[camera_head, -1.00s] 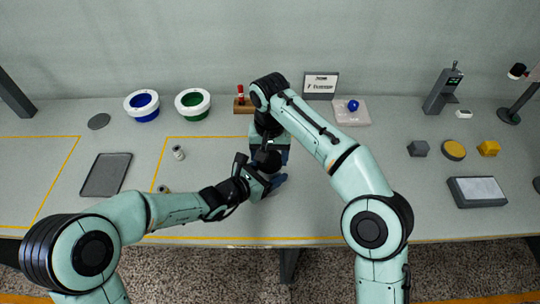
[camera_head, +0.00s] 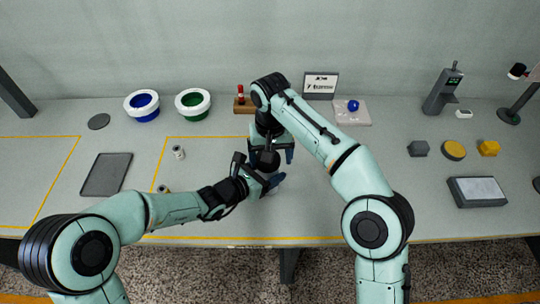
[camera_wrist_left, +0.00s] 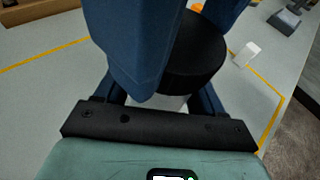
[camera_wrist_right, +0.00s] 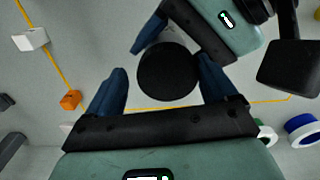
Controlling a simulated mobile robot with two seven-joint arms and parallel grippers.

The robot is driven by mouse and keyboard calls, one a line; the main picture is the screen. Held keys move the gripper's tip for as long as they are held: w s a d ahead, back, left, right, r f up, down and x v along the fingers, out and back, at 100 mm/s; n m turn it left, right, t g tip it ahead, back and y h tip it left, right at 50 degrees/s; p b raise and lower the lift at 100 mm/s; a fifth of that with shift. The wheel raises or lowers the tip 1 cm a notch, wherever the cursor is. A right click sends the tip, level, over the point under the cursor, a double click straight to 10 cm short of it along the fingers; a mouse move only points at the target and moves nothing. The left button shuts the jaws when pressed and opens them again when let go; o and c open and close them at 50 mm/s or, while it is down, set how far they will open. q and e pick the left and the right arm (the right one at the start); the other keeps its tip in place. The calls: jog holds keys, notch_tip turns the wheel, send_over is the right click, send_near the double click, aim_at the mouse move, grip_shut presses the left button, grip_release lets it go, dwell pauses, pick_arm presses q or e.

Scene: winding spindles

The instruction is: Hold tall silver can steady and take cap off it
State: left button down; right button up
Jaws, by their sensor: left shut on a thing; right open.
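The black round cap (camera_wrist_right: 167,72) shows from above in the right wrist view, and its dark side (camera_wrist_left: 195,60) shows in the left wrist view. My right gripper (camera_wrist_right: 163,78) is open from above, with one blue finger on each side of the cap. I see a gap to the left finger; the right finger is close beside the cap.
White-rimmed blue (camera_head: 142,105) and green (camera_head: 193,104) bowls stand behind. A wooden block (camera_head: 243,105) and a sign (camera_head: 320,86) are at the back.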

jog(key=shift+a, duration=0.3)
notch_tip(320, 180, up, 4)
jog(key=shift+f, duration=0.15)
jog(key=shift+d+r, duration=0.15)
jog(key=shift+r, duration=0.3)
jog(key=shift+c, duration=0.3)
jog(key=m, duration=0.2)
jog(key=r+m, duration=0.1)
jog(key=m, duration=0.2)
jog(key=shift+w+d+r, duration=0.1)
jog(key=shift+d+r, duration=0.05)
jog(key=shift+r, duration=0.05)
jog(key=m, duration=0.1)
jog(key=r+m, duration=0.1)
jog(key=m, duration=0.3)
jog(key=shift+r, duration=0.4)
jog(key=shift+f, duration=3.9)
jog(key=shift+c, duration=0.3)
